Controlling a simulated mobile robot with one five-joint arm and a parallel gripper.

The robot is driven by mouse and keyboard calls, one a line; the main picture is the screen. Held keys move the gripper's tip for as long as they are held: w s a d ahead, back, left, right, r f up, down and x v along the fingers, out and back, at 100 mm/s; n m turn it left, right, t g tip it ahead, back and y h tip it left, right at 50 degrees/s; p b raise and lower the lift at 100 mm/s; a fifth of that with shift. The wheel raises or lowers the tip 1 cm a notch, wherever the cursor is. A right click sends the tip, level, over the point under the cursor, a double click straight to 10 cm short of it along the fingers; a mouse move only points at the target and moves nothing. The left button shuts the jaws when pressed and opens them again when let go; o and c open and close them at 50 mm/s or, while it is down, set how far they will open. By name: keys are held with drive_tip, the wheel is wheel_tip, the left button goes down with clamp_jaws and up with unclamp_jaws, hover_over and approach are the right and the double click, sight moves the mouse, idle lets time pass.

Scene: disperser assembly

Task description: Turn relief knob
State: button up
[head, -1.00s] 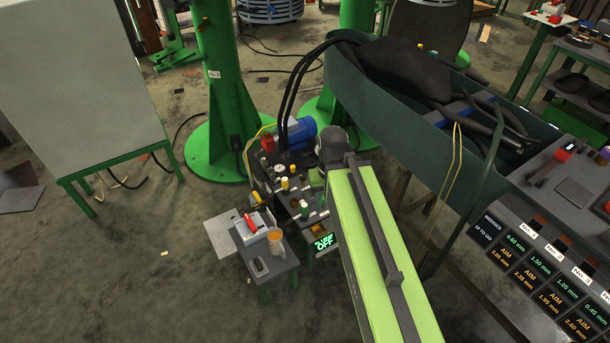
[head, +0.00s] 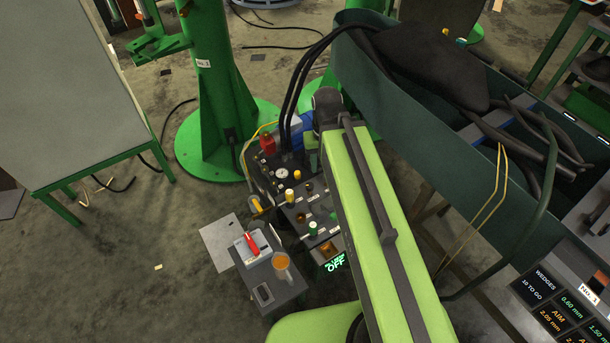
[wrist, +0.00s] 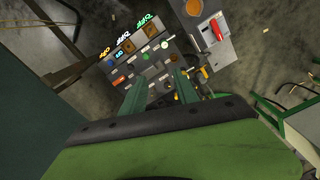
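A dark control panel (head: 302,214) on the pump unit stands left of my arm in the head view. It carries a yellow knob (head: 289,196), a green knob (head: 313,228) and an orange-brown knob (head: 327,248). The labels are too small to read, so I cannot tell which is the relief knob. In the wrist view the panel (wrist: 137,68) lies beyond my gripper (wrist: 159,76), whose two green fingers are apart with nothing seen between them. The green knob (wrist: 146,56) shows just past the fingertips. My gripper is not clearly visible in the head view.
A green column (head: 216,90) and black hoses (head: 291,105) are behind. A large green trough (head: 440,150) is at the right.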

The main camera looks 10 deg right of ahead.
drive_tip(key=shift+d+r, duration=0.1)
drive_tip(key=shift+o, duration=0.7)
drive_tip(key=shift+w, duration=0.1)
drive_tip(key=o, duration=0.3)
drive_tip(key=w+f+m+b, duration=0.2)
drive_tip(key=w+f+b, duration=0.8)
drive_tip(key=f+b, duration=0.3)
drive_tip(key=shift+d+f, duration=0.25)
drive_tip(key=shift+d, duration=0.2)
drive_tip(key=m+b, duration=0.3)
drive_tip(key=b, duration=1)
hover_over(310, 185)
wheel_tip(310, 185, down, 13)
wheel_tip(310, 185, down, 17)
drive_tip(key=b, duration=1.8)
drive_tip(key=shift+f, duration=0.2)
drive_tip(key=shift+r, duration=0.15)
drive_tip(key=shift+c, duration=0.2)
